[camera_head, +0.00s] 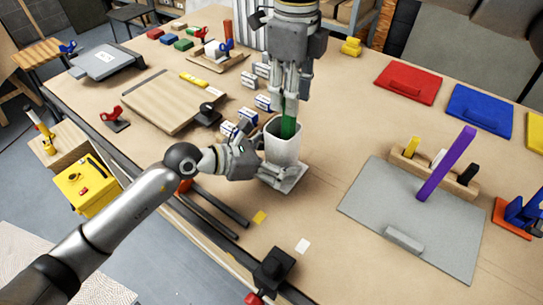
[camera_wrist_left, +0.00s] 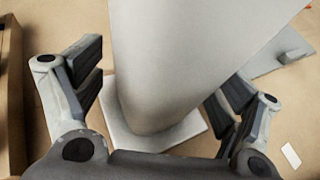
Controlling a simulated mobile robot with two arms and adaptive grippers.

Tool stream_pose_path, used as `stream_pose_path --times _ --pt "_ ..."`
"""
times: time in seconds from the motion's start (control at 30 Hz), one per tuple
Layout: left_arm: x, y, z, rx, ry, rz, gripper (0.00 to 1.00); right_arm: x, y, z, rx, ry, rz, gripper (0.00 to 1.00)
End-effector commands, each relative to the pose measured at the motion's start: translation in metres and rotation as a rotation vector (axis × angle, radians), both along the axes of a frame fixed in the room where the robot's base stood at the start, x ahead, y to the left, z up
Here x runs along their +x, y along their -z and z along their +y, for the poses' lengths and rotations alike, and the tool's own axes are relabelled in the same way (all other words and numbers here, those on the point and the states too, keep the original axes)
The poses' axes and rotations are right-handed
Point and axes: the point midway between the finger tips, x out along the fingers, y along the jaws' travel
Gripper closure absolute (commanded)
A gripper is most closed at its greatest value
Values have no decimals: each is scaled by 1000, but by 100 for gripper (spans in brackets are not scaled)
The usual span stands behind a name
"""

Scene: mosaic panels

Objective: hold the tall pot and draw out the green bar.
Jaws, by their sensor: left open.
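The tall white pot (camera_head: 283,150) stands upright on a light square base near the bench's middle. The green bar (camera_head: 288,128) stands in it, only a short green part showing at the mouth. My left gripper (camera_head: 262,158) is open at the pot's left side. In the left wrist view, the pot (camera_wrist_left: 170,65) is between the open left fingers (camera_wrist_left: 158,90), with a visible gap at the left finger. My right gripper (camera_head: 289,108) points down from above, its fingertips at the bar's upper part. Whether they close on the bar cannot be told.
A grey board (camera_head: 375,205) with a purple bar (camera_head: 447,163) and a wooden block lies to the right. Small labelled boxes (camera_head: 248,112) stand behind-left of the pot. Dark rods (camera_head: 205,213) and a black clamp (camera_head: 273,268) lie near the front edge.

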Motion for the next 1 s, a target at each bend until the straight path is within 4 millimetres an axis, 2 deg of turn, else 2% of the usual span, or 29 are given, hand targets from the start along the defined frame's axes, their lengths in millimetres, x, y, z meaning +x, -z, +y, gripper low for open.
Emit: stream_pose_path --times 0.23,0.63,1.0 --pt "0 0 -1 0 0 0 11 0 0 0 0 0 0 64" --pt "0 1 0 0 0 0 62 0 0 0 0 0 0 64" --pt "0 1 0 0 -1 2 64 0 0 0 0 0 0 64"
